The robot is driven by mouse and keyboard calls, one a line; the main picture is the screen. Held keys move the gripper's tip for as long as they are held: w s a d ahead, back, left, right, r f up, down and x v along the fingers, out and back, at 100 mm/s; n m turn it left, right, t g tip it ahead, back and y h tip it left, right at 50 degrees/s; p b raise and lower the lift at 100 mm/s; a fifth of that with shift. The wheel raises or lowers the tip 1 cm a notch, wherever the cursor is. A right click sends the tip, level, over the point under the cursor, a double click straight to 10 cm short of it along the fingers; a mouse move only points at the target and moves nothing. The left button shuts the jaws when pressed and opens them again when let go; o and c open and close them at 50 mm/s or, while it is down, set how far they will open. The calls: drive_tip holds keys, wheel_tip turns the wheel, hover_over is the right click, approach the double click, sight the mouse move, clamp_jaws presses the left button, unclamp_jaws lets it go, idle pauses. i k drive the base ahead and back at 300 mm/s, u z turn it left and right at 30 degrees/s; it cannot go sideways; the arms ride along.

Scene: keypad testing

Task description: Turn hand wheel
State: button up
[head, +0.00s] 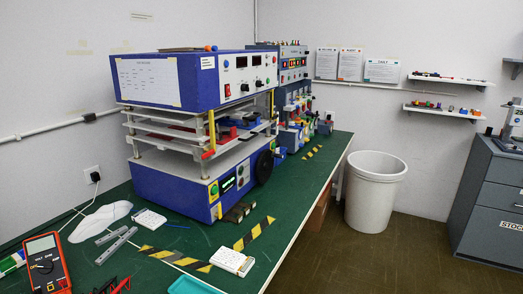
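A black hand wheel (264,167) sits on the right part of the lower front of a blue and white test machine (172,186) on the green bench. The wheel looks round and upright, and nothing stands in front of it. Its fine details are too small to make out. To its left on the same panel are a small display and buttons. My gripper is not in view.
White keypads (232,261), yellow-black hazard strips (254,233), metal bars (117,245) and an orange multimeter (46,264) lie on the green bench (215,235). A white bin (375,190) stands on the floor right of the bench. A grey cabinet (488,200) is at the far right. Floor between is clear.

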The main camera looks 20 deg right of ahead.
sight(266, 162)
drive_tip(key=z, duration=0.1)
drive_tip(key=k, duration=0.4)
drive_tip(key=z, duration=1)
drive_tip(key=k, duration=1)
drive_tip(key=z, duration=0.85)
drive_tip(key=i, duration=1.55)
drive_tip(key=u, duration=0.4)
drive_tip(key=i, duration=0.75)
drive_tip(key=u, duration=0.5)
drive_tip(key=i, duration=0.7)
drive_tip(key=u, duration=0.3)
